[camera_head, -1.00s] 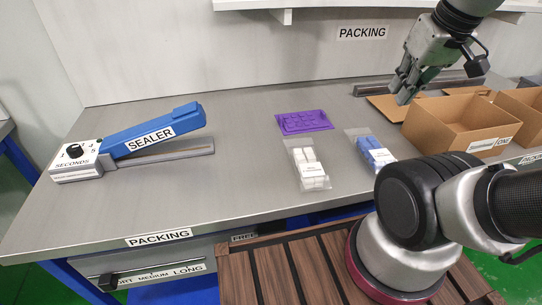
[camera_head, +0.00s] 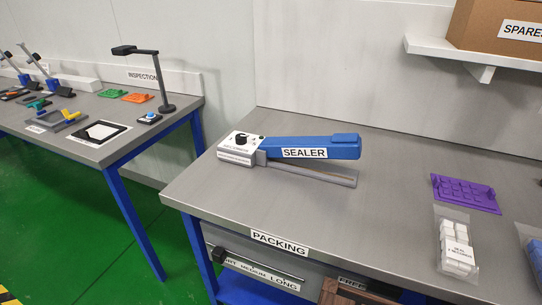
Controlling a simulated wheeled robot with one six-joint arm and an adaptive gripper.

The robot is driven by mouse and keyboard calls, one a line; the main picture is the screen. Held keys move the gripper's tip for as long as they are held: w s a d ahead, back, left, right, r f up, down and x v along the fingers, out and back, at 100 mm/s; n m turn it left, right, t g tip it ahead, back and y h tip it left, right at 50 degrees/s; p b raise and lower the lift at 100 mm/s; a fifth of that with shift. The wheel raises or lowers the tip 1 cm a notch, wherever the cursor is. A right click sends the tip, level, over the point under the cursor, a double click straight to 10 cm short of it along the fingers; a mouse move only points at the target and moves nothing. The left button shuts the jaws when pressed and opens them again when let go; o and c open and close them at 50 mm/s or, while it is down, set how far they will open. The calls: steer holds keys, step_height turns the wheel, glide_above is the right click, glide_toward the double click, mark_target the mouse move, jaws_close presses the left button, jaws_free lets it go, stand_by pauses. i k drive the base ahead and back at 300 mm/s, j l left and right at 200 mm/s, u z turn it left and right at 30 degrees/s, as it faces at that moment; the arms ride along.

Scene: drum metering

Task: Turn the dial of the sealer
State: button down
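The sealer (camera_head: 318,147) lies on the grey packing table, with its blue arm pointing right and a "SEALER" label on it. Its white control box (camera_head: 236,154) is at the left end. The black dial (camera_head: 241,139) sits on top of that box; its exact setting is too small to read. A small green spot (camera_head: 262,137) shows beside the dial. My gripper is outside the view, and nothing touches the sealer.
The packing table (camera_head: 215,192) is clear around the sealer. A purple tray (camera_head: 465,193) and a bag of white parts (camera_head: 456,247) lie to the right. A shelf (camera_head: 480,55) with a carton (camera_head: 500,25) is above. An inspection table (camera_head: 150,130) stands left, across a gap.

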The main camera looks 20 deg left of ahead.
mark_target(241, 139)
steer(key=i+j+u, duration=0.1)
steer(key=j+u, duration=0.25)
steer(key=j, duration=1.15)
